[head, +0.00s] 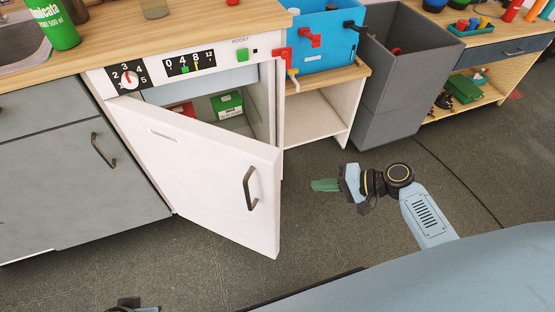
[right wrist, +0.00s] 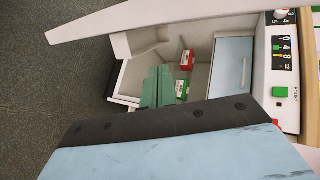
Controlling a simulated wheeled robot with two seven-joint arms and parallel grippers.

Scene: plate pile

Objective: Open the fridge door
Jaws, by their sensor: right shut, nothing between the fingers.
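The white fridge door (head: 205,165) stands part open, swung out from the counter with its hinge side at the left. Its dark handle (head: 249,189) is on the outer face near the free edge. The opening shows a green box (head: 227,104) and a red box (head: 184,109) inside. My right gripper (head: 325,185) is shut and empty, to the right of the door's free edge and apart from it.
A control panel (head: 188,64) with knobs is above the fridge. A wooden-topped shelf unit (head: 318,105) bearing a blue box (head: 325,35) stands to the right, then a grey bin (head: 390,90). Grey cabinets (head: 80,170) are at the left. The floor (head: 330,240) around the right gripper is clear.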

